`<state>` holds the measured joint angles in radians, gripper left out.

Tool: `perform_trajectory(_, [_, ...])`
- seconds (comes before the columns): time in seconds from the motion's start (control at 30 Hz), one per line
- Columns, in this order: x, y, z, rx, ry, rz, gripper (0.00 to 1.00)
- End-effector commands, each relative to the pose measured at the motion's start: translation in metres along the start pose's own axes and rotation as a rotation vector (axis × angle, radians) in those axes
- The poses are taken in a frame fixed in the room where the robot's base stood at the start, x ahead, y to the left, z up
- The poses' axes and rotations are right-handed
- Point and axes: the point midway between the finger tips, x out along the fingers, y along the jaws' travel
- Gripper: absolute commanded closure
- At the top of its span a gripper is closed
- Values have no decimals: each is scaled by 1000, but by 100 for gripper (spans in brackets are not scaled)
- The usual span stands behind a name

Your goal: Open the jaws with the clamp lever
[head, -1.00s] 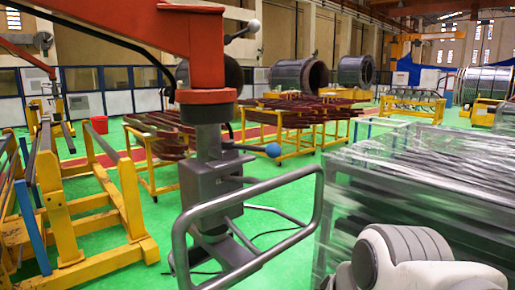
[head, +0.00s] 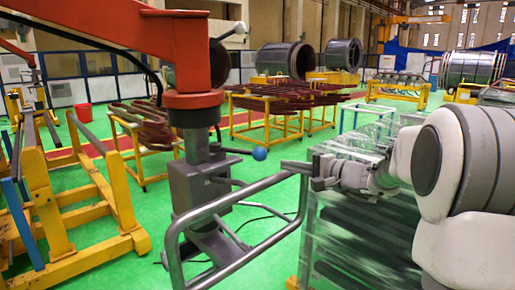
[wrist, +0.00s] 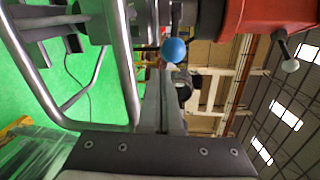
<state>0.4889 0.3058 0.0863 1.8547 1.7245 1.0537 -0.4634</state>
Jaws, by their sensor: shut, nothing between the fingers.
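A lever with a blue ball knob (head: 259,153) sticks out to the right from the grey column of the hanging device. The knob also shows in the wrist view (wrist: 174,50), beyond my fingertips. The grey clamp body (head: 200,188) hangs below the red arm, with grey jaw-like parts (head: 218,243) under it, partly behind the tubular handle; their opening is unclear. A second lever with a grey ball (head: 239,28) is higher up. My gripper (head: 285,164) is shut and empty, right of and slightly below the blue knob, apart from it. Its fingers show in the wrist view (wrist: 164,95).
The grey tubular handle frame (head: 235,203) loops out toward my gripper, close to its fingertips. A film-wrapped stack (head: 335,235) stands below my arm. A yellow rack (head: 75,255) is at left. The red arm (head: 110,30) spans above.

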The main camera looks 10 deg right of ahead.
Motion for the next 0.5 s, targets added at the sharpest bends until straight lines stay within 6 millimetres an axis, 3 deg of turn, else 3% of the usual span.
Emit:
perform_trajectory(0.03, [-2, -4, -18, 23, 29, -30, 100])
perform_trajectory(0.1, [-4, -7, -35, 41, 58, -64, 100])
perform_trajectory(0.2, [-5, -8, -47, 56, 80, -90, 100])
perform_trajectory(0.37, [8, -11, -50, 58, 83, -95, 100])
perform_trajectory(0.5, [34, -14, -51, 59, 81, -93, 100])
